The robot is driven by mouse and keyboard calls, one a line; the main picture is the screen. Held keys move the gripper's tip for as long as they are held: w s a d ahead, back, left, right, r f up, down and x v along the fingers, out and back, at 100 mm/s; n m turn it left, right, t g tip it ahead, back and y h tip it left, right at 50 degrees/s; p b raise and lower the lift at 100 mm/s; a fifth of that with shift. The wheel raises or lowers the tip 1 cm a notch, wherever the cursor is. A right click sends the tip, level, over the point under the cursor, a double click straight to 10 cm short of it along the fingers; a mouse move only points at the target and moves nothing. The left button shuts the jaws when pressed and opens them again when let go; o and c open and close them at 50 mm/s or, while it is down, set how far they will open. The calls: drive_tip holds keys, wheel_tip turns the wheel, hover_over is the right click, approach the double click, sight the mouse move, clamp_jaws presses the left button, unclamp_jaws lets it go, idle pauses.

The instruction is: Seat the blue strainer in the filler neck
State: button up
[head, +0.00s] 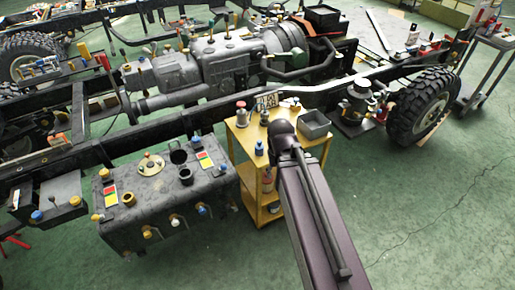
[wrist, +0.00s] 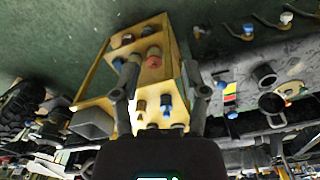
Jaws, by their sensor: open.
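The yellow cart (head: 322,148) holds several small items on its top. A small blue item (head: 259,148), which may be the blue strainer, stands near its front left corner; a blue item also shows between my fingers in the wrist view (wrist: 166,103). I cannot tell its exact shape. My gripper (wrist: 160,90) is open, with its fingers apart above the cart; I see nothing held. In the head view my arm hides the gripper. The dark tank (head: 150,220) left of the cart has an upright black open neck (head: 186,175), also visible in the wrist view (wrist: 264,75).
A second dark, wider opening (head: 178,153) and a brass-coloured fitting (head: 129,199) are on the tank top. A grey tray (head: 315,124) and a red-topped bottle (head: 241,112) stand on the cart. The chassis rail (head: 210,118) runs behind. Green floor (head: 430,220) is clear at right.

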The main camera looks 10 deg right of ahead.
drive_tip(key=shift+o, duration=1.1)
drive_tip(key=shift+w, duration=0.25)
drive_tip(key=t+b, duration=0.3)
drive_tip(key=t, duration=0.2)
approach(260, 142)
drive_tip(key=r, duration=0.2)
drive_tip(key=shift+s+a+r+n, duration=0.1)
drive_tip(key=shift+s+r+n, duration=0.15)
drive_tip(key=shift+s+n, duration=0.1)
drive_tip(key=b+x, duration=0.8)
drive_tip(key=shift+s+f, duration=0.15)
drive_tip(key=shift+f, duration=0.2)
drive_tip(key=shift+f+b, duration=0.1)
drive_tip(key=shift+b, duration=0.2)
drive_tip(key=shift+b+x, duration=2.2)
drive_tip(key=shift+x, duration=0.35)
